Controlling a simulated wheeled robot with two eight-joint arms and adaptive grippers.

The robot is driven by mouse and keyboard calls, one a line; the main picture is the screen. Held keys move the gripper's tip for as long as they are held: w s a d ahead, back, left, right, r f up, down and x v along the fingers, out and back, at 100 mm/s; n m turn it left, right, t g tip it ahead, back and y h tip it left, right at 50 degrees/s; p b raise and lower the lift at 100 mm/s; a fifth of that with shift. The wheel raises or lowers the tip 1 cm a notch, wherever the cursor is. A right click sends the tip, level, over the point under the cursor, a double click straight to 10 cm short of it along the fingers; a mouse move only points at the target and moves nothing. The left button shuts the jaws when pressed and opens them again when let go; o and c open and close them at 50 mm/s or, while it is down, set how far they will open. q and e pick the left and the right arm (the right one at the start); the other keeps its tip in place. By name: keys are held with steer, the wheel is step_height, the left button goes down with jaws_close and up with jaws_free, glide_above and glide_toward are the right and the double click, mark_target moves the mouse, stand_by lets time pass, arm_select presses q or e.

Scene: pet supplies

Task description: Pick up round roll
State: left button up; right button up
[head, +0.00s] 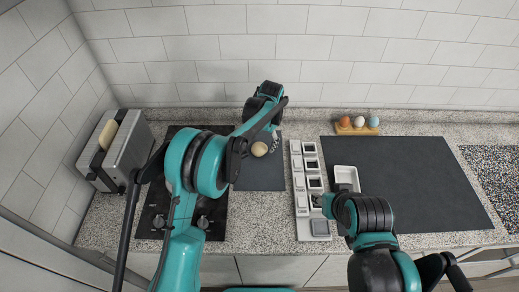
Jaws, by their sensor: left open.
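The round roll (259,149) is a small beige ball-like bread on the dark grey board (262,178). My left gripper (273,142) is open just right of and behind the roll, pointing down. The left arm partly covers the board, and I cannot tell whether a finger touches the roll. My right gripper (320,201) is mostly hidden behind its own arm, over the strip of small containers, so its jaws cannot be read.
A toaster (118,148) with a bread slice stands at the left, beside a black hob (152,212). A strip of labelled containers (299,182) and a white dish (346,177) lie centre right. Eggs in a wooden holder (357,128) stand behind the large dark mat (425,185), whose right part is clear.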

mark_target(260, 145)
arm_select(q)
steer(key=f, duration=0.4)
steer(key=shift+w+a+b, duration=0.1)
steer(key=shift+a+b, duration=0.3)
steer(key=shift+r, duration=0.15)
steer(key=c, duration=1.1)
steer(key=shift+r, duration=0.1)
